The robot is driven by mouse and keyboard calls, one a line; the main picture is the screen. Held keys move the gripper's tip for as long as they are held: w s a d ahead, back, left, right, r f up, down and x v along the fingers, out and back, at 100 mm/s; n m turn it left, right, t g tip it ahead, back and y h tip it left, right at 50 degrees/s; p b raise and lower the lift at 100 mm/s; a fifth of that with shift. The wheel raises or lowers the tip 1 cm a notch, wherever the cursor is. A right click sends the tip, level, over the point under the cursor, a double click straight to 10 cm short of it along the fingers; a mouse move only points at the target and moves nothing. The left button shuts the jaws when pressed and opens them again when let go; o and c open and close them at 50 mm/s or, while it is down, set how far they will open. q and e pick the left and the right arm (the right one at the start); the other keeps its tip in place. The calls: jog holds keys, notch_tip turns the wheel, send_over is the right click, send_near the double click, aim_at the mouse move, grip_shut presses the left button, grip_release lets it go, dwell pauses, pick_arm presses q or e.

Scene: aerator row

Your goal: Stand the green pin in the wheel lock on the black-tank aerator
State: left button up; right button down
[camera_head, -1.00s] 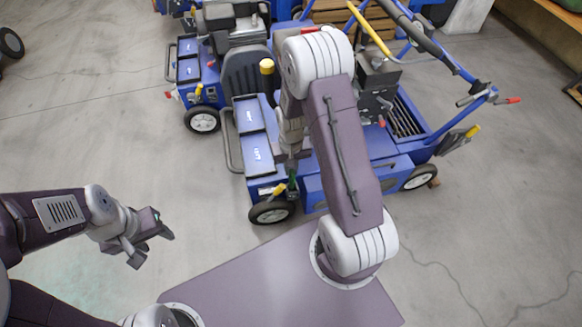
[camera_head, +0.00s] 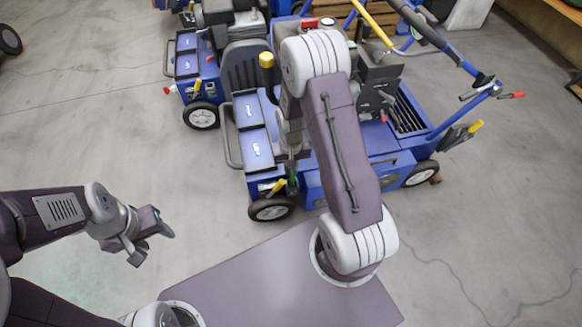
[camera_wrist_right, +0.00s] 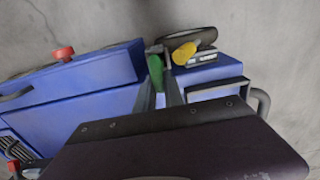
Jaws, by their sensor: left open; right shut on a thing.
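The green pin (camera_wrist_right: 156,72) is between the two fingers of my right gripper (camera_wrist_right: 162,84), which is shut on it. In the head view the green pin (camera_head: 292,182) is a small green spot beside a yellow-handled lever (camera_head: 276,187) on the near blue aerator (camera_head: 311,187), by its front wheel (camera_head: 271,208). In the right wrist view the pin is close to the yellow handle (camera_wrist_right: 184,53) and the dark wheel (camera_wrist_right: 198,37). I cannot tell whether its tip is in the wheel lock. My arm hides part of the aerator. My left gripper (camera_head: 154,241) is open and empty.
A second blue aerator (camera_head: 193,70) stands behind to the left. A red knob (camera_wrist_right: 63,53) rises from the blue body in the right wrist view. Handlebars (camera_head: 440,50) extend at the right. The grey floor (camera_head: 95,125) at the left is clear.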

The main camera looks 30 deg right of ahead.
jog(key=shift+f+b, duration=0.35)
jog(key=shift+f, duration=0.3)
jog(key=c, duration=1.4)
grip_release()
jog(key=shift+o, duration=0.2)
notch_tip(320, 180, up, 9)
jog(key=p, duration=0.6)
jog(key=shift+r, duration=0.1)
